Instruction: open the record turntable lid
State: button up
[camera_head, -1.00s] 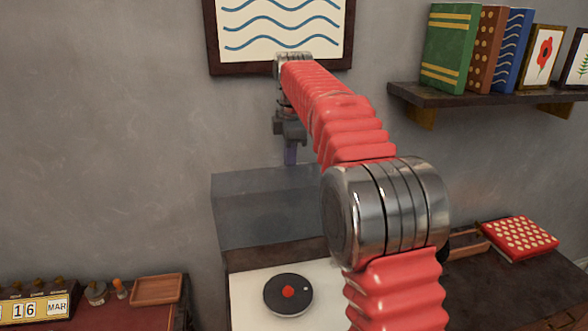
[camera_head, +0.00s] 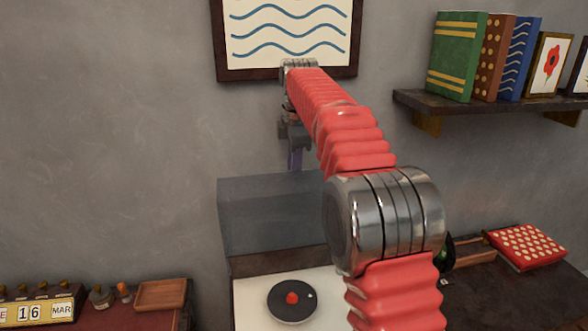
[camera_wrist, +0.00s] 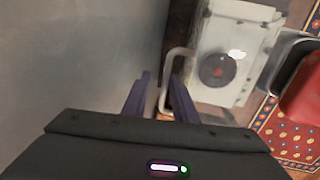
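The record turntable (camera_head: 255,300) has a pale top with a dark round platter (camera_head: 292,301) and a red centre. Its smoky translucent lid (camera_head: 262,215) stands raised at the back, near the grey wall. My gripper (camera_head: 296,162) is at the lid's top edge, pointing down. In the wrist view, my gripper's two purple fingers (camera_wrist: 161,92) are apart. A pale U-shaped handle (camera_wrist: 172,58) has its bar in the gap between them; it does not look clamped. The turntable also shows in the wrist view (camera_wrist: 245,45). My arm hides the lid's right part.
A shelf (camera_head: 480,103) with books and small pictures is on the wall at right. A framed wave picture (camera_head: 285,35) hangs above my gripper. A red dotted box (camera_head: 527,245) lies on the right. A wooden tray (camera_head: 161,294) and a date calendar (camera_head: 38,311) stand at left.

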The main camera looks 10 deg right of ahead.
jog(key=shift+d, duration=0.1)
notch_tip(320, 180, up, 12)
jog(key=s, duration=0.2)
jog(key=shift+s+f, duration=0.15)
jog(key=shift+f, duration=0.1)
dwell(0.6)
dwell(0.3)
